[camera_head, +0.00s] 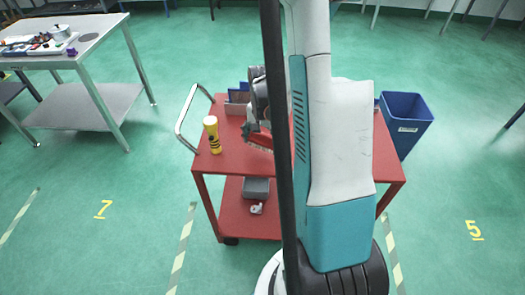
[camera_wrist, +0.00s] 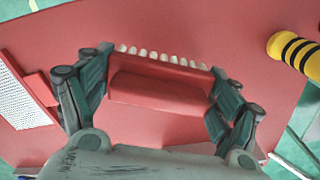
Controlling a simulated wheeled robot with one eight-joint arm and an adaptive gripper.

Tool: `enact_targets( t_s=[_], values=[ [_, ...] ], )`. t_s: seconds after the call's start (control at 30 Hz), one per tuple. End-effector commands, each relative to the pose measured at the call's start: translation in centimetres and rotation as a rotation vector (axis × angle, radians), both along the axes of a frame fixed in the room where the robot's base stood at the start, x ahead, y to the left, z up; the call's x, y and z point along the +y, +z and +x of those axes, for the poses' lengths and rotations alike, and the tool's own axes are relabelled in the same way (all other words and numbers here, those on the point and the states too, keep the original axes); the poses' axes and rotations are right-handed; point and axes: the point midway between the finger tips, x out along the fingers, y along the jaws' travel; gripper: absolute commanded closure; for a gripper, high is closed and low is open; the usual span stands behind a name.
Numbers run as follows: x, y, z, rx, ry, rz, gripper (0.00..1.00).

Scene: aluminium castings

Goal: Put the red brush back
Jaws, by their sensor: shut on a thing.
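The red brush (camera_wrist: 160,92) with a row of white bristles lies between the fingers of my gripper (camera_wrist: 155,88) in the wrist view. The gripper is shut on it, one finger at each end. In the head view the red brush (camera_head: 260,138) shows in part beside my gripper (camera_head: 254,130), over the red cart top (camera_head: 232,162). My arm hides much of the cart's middle and right. I cannot tell whether the brush touches the cart top.
A yellow and black cylinder (camera_head: 212,135) stands near the cart's left edge. Blue and grey bins (camera_head: 238,97) are at its back. A blue waste bin (camera_head: 404,120) stands right; a workbench (camera_head: 95,35) stands left.

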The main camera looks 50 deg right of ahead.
Motion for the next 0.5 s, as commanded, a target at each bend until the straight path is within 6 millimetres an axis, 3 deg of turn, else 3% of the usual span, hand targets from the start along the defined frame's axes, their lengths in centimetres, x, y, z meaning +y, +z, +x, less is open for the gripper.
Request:
enact_targets(
  t_s=[0.33,0.5],
  values=[
    [0.0,-4.1,0.0,0.0,0.0,0.0,0.47],
    [0.0,-4.3,0.0,0.0,0.0,0.0,0.47]
  ],
)
